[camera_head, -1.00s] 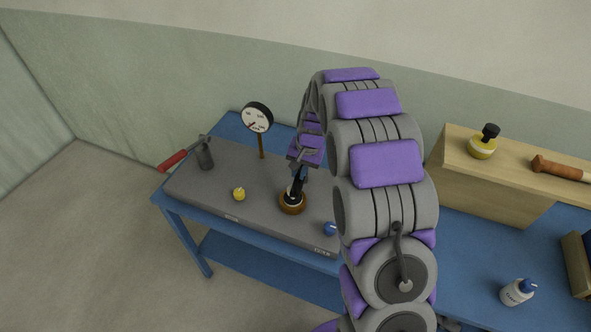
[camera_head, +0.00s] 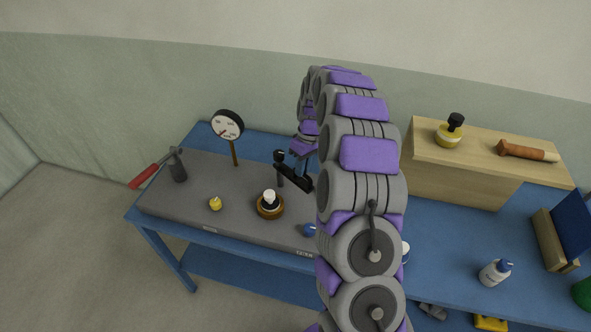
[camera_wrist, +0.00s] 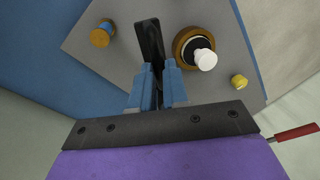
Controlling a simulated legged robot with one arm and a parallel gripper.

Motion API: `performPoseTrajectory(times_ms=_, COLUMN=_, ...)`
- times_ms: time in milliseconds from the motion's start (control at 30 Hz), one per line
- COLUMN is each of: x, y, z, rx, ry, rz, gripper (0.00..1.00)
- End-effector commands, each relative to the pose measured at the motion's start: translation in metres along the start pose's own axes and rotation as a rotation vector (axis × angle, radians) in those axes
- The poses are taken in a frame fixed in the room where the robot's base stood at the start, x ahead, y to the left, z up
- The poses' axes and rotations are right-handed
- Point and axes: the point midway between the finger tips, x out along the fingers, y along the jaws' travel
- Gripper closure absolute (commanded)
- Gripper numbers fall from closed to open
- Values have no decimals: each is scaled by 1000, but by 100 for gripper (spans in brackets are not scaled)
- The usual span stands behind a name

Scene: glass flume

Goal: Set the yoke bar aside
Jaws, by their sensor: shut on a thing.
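The yoke bar (camera_head: 295,177) is a black bar with a rounded end. My gripper (camera_head: 302,155) is shut on it and holds it above the grey slab, to the right of a brown ring fitting (camera_head: 270,205) with a white cap. The bar looks clear of that fitting. In the wrist view the bar (camera_wrist: 150,40) stands between the blue fingers of my gripper (camera_wrist: 158,75), beside the fitting (camera_wrist: 197,48) and apart from it. Part of the bar is hidden by the fingers.
A dial gauge (camera_head: 228,125) stands behind. A wooden shelf (camera_head: 455,178) and a white bottle (camera_head: 495,272) are right. Blue tabletop (camera_head: 440,240) lies bare between them.

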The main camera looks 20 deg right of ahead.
Motion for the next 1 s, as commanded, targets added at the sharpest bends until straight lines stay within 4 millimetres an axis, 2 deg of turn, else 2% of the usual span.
performPoseTrajectory(times_ms=400, x=-5, y=20, z=-4, rx=-185, ry=-32, rz=3, gripper=100)
performPoseTrajectory(times_ms=967, x=-6, y=23, z=-5, rx=-212, ry=-37, rz=3, gripper=100)
performPoseTrajectory(times_ms=1000, x=-6, y=23, z=-5, rx=-212, ry=-37, rz=3, gripper=83)
